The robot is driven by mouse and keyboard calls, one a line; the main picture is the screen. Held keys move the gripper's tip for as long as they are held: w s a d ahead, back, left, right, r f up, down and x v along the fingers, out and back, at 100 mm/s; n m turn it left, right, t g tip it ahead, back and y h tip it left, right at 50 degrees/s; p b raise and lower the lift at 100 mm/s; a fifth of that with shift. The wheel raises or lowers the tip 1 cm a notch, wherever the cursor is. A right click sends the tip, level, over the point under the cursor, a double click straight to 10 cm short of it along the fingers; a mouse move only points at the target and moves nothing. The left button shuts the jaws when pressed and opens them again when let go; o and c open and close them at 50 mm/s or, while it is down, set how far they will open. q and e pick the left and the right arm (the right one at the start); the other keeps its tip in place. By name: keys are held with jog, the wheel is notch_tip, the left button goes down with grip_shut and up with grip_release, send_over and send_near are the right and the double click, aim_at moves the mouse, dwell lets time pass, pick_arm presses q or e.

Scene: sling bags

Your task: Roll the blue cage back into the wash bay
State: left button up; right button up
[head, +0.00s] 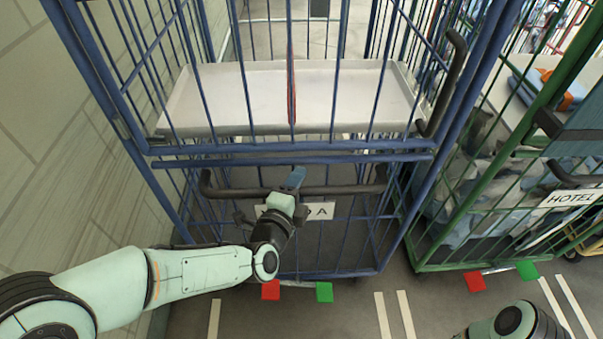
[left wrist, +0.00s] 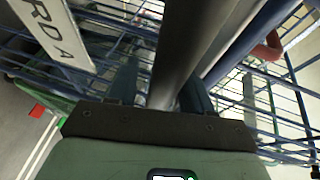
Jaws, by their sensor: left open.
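The blue cage (head: 160,150) stands upright ahead of me, with a pale shelf (head: 240,95) inside. A dark horizontal handle (head: 345,189) crosses its front, above a white label (head: 320,211) partly hidden by my left gripper. My left gripper (head: 293,182) is at the middle of this handle. In the left wrist view, its fingers (left wrist: 160,82) are open on either side of the dark handle bar (left wrist: 188,50); whether they touch it I cannot tell. The label (left wrist: 50,30) shows at upper left there. My right gripper is out of view; only part of my right arm shows at lower right.
A green cage (head: 463,215) with bagged linen and a HOTEL label (head: 573,198) stands close on the right. A tiled wall (head: 50,150) runs along the left. Red (head: 270,290) and green pedals (head: 324,292) show at the blue cage's foot. White lines (head: 394,315) mark the floor.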

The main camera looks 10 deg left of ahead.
pick_arm(q)
jog(key=shift+w, duration=0.15)
grip_shut()
